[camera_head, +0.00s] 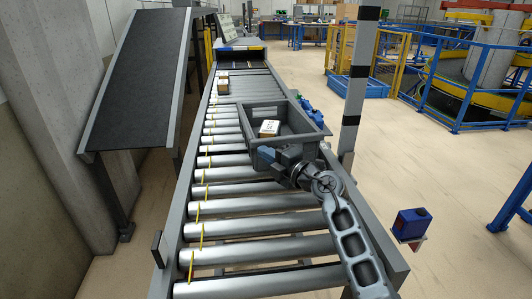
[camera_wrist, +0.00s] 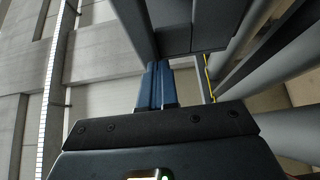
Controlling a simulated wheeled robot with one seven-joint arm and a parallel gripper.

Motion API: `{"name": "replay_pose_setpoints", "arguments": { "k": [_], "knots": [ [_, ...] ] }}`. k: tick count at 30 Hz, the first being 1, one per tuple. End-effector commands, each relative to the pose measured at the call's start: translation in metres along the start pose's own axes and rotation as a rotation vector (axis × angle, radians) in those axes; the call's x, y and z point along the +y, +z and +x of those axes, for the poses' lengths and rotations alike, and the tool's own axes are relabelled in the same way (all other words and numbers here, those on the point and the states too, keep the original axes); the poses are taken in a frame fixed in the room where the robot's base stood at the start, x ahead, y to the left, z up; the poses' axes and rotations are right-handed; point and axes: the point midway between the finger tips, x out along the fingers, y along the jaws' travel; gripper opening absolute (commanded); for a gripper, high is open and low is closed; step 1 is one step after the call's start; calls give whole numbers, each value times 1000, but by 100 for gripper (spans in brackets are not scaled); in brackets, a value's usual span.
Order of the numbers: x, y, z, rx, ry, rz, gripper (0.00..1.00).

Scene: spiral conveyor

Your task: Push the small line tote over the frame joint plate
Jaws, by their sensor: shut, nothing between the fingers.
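The small grey line tote (camera_head: 302,120) stands upright on the roller conveyor, toward its right side. A small box (camera_head: 268,128) with a white top is in it. My gripper (camera_head: 264,155) is at the tote's near end, low against its near wall. In the wrist view my gripper's blue fingers (camera_wrist: 156,88) are together and empty, with their tips at the dark tote wall (camera_wrist: 195,22). I cannot tell whether they touch it. The frame joint plate cannot be picked out.
The roller conveyor (camera_head: 245,227) has side rails and yellow marks along its left. A cardboard box (camera_head: 223,85) sits further up the rollers. A dark sloped belt (camera_head: 150,60) stands to the left. A grey post (camera_head: 356,85) with black bands rises at right. Near rollers are empty.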

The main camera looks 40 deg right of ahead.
Motion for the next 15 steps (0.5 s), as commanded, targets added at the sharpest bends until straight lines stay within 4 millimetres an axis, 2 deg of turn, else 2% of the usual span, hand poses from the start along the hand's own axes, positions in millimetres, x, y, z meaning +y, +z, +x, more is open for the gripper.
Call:
{"name": "replay_pose_setpoints", "arguments": {
  "k": [3, 9, 15],
  "knots": [
    [4, 18, 19, 0, 1, 1, 0],
    [1, 44, 44, -1, 1, 2, 0],
    [0, 54, 55, 0, 1, 0, 0]
  ]
}}
